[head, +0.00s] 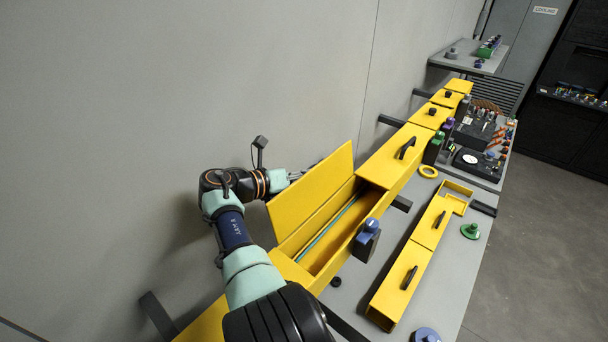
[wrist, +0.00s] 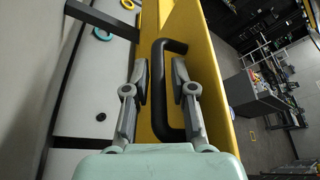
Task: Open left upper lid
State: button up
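The left upper lid (head: 312,188) is yellow and stands tilted up, well open, from a long yellow box (head: 350,246). A thin blue-green rod or tube (head: 328,228) lies in the open box. My gripper (head: 297,175) is at the wall side of the raised lid, partly hidden by it in the head view. In the wrist view, the lid's black handle (wrist: 160,95) runs between the two fingers of my gripper (wrist: 162,82). The fingers are apart, one on each side of the handle bar, with a small gap showing.
A closed yellow lid with a black handle (head: 407,148) adjoins the open box. A lower yellow box (head: 405,285) with black handles stands on the grey table (head: 455,262). A blue-topped device (head: 368,238) stands beside the open box. The grey wall (head: 190,90) is close behind my arm.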

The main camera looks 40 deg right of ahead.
jog(key=shift+a, duration=0.1)
jog(key=v, duration=1.2)
